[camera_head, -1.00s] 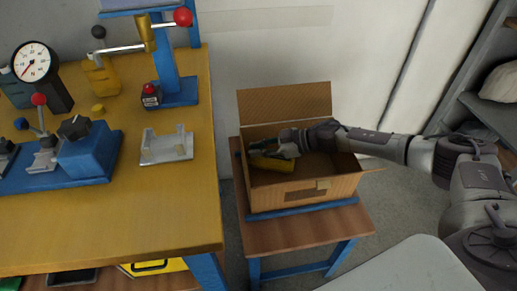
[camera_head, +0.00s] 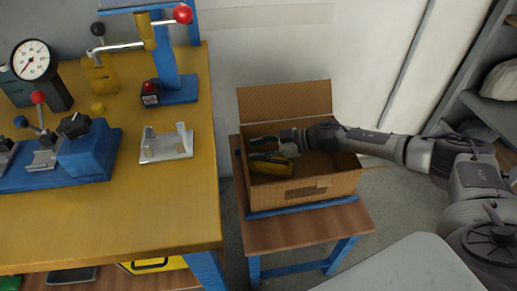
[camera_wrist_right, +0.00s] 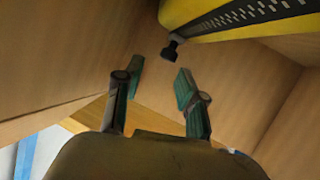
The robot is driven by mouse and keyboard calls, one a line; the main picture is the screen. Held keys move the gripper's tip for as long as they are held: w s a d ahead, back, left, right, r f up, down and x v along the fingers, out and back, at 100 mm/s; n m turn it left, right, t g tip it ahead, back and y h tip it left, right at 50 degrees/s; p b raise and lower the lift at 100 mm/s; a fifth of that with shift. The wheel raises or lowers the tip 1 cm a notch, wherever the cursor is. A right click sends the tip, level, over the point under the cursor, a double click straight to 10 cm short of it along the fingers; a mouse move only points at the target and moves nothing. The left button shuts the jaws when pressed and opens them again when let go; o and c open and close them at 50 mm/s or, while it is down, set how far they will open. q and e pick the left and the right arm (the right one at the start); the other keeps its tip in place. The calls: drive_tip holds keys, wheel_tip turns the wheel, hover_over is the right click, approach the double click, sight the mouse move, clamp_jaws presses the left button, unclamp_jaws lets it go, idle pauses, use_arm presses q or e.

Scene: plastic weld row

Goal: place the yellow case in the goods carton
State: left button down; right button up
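The yellow case (camera_head: 268,165) lies inside the open goods carton (camera_head: 318,189), near its left end. My right gripper (camera_head: 264,142) is inside the carton too, just behind the case. In the right wrist view, the two green-padded fingers of the right gripper (camera_wrist_right: 160,83) stand apart with nothing between them. The yellow case with its black slotted strip (camera_wrist_right: 245,14) shows above and to the right of the fingers there, clear of them. My left gripper is not in view.
The carton stands on a small wooden stand (camera_head: 290,232) with a blue frame. A yellow-topped workbench (camera_head: 110,222) is on the left, with a metal fixture (camera_head: 166,146), a blue block (camera_head: 89,152) and a lever press (camera_head: 170,72). Shelving stands at the far right.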

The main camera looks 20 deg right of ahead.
sight(278, 161)
drive_tip(key=v, duration=0.3)
drive_tip(key=p+v, duration=0.1)
drive_tip(key=v, duration=0.2)
drive_tip(key=shift+d+r, duration=0.15)
drive_tip(key=shift+r, duration=0.3)
drive_tip(key=shift+s+d+r, duration=0.15)
drive_tip(key=shift+s+d, duration=0.1)
drive_tip(key=shift+d, duration=0.05)
drive_tip(key=shift+s+d, duration=0.1)
drive_tip(key=shift+d, duration=0.05)
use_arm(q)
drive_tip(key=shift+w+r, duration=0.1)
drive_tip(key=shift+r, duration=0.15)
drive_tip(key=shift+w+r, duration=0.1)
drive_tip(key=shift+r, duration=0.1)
